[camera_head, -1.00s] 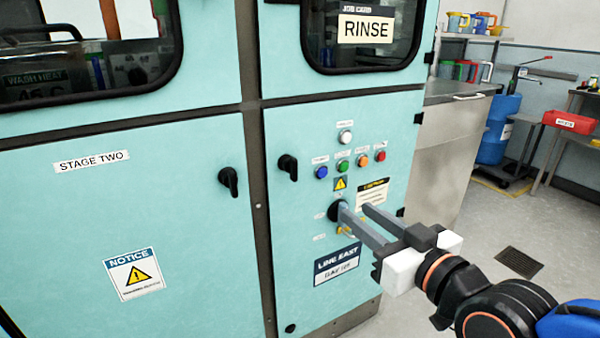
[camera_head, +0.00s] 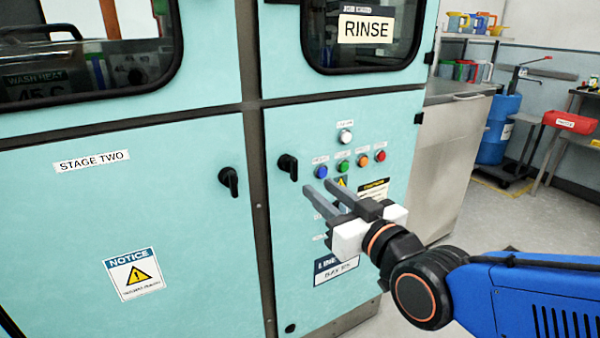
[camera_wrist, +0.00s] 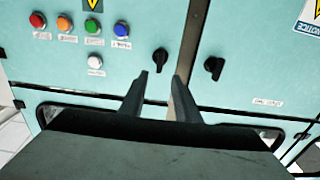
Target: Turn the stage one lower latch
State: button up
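Two black latches sit either side of a dark vertical post. One latch (camera_head: 288,166) is on the right door with the buttons; the other latch (camera_head: 228,180) is on the left door labelled STAGE TWO. No stage one label is readable, so the right-door latch is only possibly that one. Both handles hang down. My gripper (camera_head: 319,187) is open and empty, just right of and below the right-door latch, apart from it. In the wrist view, which is upside down, that latch (camera_wrist: 160,60) shows beyond the gap between my fingertips (camera_wrist: 161,76).
Coloured buttons (camera_head: 350,164) and a white one (camera_head: 346,137) lie close above and right of my fingers. A caution label (camera_head: 374,190) is partly behind my gripper. The left door (camera_head: 150,220) is clear in front. A steel cabinet (camera_head: 448,160) stands to the right.

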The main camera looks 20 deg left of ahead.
aim_at(296, 169)
jog(key=x, duration=0.9)
jog(key=shift+w+a, duration=0.25)
jog(key=shift+a, duration=0.05)
jog(key=shift+c, duration=0.6)
grip_shut()
